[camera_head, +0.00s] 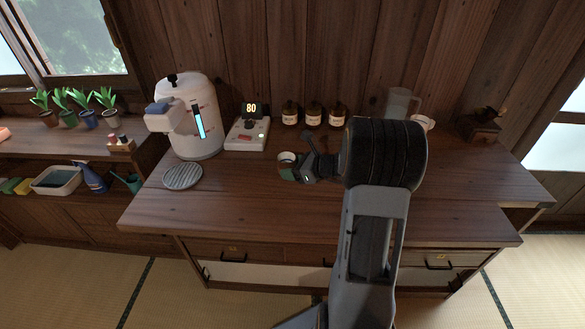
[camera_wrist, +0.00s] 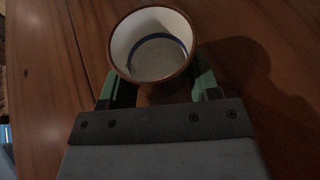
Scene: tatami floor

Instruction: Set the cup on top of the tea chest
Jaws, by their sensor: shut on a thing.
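The cup (camera_head: 287,158) is white inside with a blue ring and a brown rim, clearest in the wrist view (camera_wrist: 153,45). It is upright and appears empty. My gripper (camera_head: 295,172) is shut on it, and its green fingertips flank the cup in the wrist view (camera_wrist: 155,88). The cup is over the middle of a long brown wooden top (camera_head: 240,205) with drawers below. I cannot tell whether it touches that top. No separate tea chest is clearly identifiable; this drawer unit (camera_head: 305,256) or the small dark wooden box (camera_head: 482,128) at the back right might be it.
A white urn (camera_head: 192,115), a scale-like device (camera_head: 246,134) reading 80, several amber jars (camera_head: 313,115) and a clear pitcher (camera_head: 399,103) stand along the back. A round grille (camera_head: 183,176) lies front left. The front strip of the top is clear.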

